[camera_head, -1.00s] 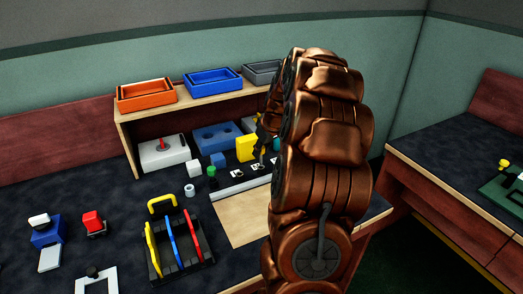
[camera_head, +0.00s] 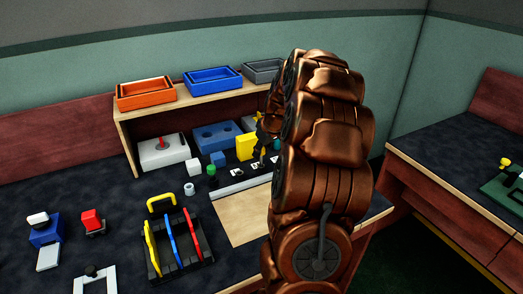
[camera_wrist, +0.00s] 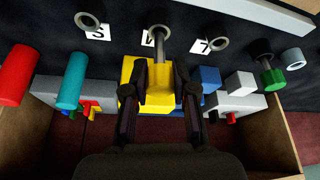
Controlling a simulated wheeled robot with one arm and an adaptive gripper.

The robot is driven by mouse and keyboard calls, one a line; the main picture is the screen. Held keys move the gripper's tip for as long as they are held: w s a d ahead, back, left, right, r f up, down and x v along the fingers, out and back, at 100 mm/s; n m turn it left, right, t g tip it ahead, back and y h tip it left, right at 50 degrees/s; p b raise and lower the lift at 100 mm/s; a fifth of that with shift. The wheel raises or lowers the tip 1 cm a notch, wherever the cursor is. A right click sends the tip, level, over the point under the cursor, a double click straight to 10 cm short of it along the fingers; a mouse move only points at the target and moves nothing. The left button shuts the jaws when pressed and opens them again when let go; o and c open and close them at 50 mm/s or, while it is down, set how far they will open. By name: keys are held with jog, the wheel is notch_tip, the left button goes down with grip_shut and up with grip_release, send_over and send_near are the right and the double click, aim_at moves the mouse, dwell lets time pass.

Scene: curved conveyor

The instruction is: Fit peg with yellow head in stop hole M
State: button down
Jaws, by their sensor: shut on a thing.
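In the wrist view my gripper (camera_wrist: 160,68) is shut on the yellow head (camera_wrist: 161,84) of a peg. The grey shaft (camera_wrist: 161,48) points away from the fingers to the middle ringed stop (camera_wrist: 148,19). The label (camera_wrist: 147,38) beside it is partly covered by the shaft and seems to read M. The shaft tip overlaps the ring; I cannot tell whether it is inside the hole or just above it. In the head view my gripper (camera_head: 262,138) is mostly hidden by my arm.
Ringed stops stand on either side, the left one (camera_wrist: 87,20) and the one by label 7 (camera_wrist: 217,43). A red cylinder (camera_wrist: 18,74) and a teal cylinder (camera_wrist: 72,80) lie left. A yellow block (camera_head: 245,147) stands behind the stops, below a shelf (camera_head: 190,104) with trays.

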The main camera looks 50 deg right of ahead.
jog(key=shift+f+b, duration=0.65)
jog(key=shift+f, duration=0.6)
jog(key=c, duration=0.8)
grip_release()
jog(key=shift+c, duration=0.2)
jog(key=v, duration=1.2)
